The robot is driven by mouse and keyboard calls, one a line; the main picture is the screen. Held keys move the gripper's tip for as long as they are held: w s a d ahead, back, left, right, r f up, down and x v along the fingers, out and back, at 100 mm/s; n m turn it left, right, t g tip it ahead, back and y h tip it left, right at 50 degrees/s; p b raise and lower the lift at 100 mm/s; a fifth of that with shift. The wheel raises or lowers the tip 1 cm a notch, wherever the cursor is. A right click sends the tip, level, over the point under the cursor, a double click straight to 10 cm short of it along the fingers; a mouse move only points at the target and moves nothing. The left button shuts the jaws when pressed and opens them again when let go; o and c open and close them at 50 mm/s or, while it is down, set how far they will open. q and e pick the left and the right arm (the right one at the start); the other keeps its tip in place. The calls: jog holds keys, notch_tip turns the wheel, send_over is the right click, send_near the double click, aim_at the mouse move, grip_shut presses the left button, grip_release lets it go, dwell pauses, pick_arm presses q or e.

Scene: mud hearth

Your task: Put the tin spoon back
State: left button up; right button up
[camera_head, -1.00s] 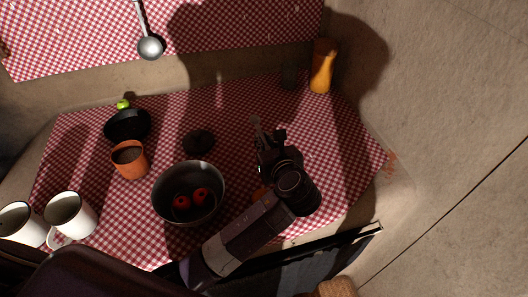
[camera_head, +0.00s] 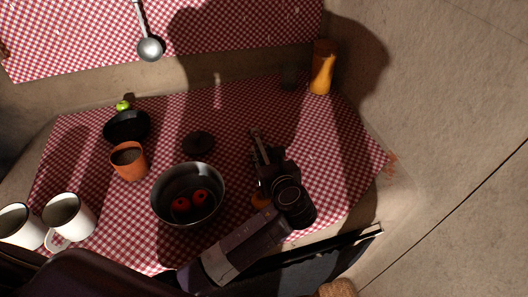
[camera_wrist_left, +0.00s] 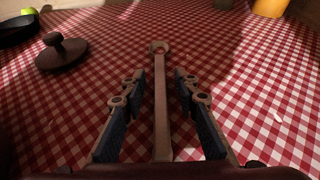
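A silver spoon with a round bowl and long handle (camera_head: 150,48) lies against the upper red-checked cloth in the head view, away from my grippers. My left gripper (camera_head: 262,152) is low over the lower cloth, right of the metal bowl. In the left wrist view a long, dull brown-grey handle with a ring-shaped end (camera_wrist_left: 161,105) runs between the fingers of my left gripper (camera_wrist_left: 159,80). There is a gap on both sides of it, so the fingers look open. Its near end is hidden by the gripper; I cannot tell whether it is a spoon. My right gripper is not in view.
A metal bowl (camera_head: 157,205) with red fruit stands left of my left arm. An orange bottle (camera_head: 322,75) stands at the back right. The right cloth is clear.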

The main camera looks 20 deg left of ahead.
pick_arm(q)
jog(key=shift+r, duration=0.1)
jog(key=shift+s+d+r, duration=0.15)
jog(key=shift+s, duration=0.05)
jog(key=v, duration=1.1)
jog(key=shift+s+d+r+p, duration=0.1)
jog(key=shift+s+d+p, duration=0.1)
jog(key=shift+p, duration=0.1)
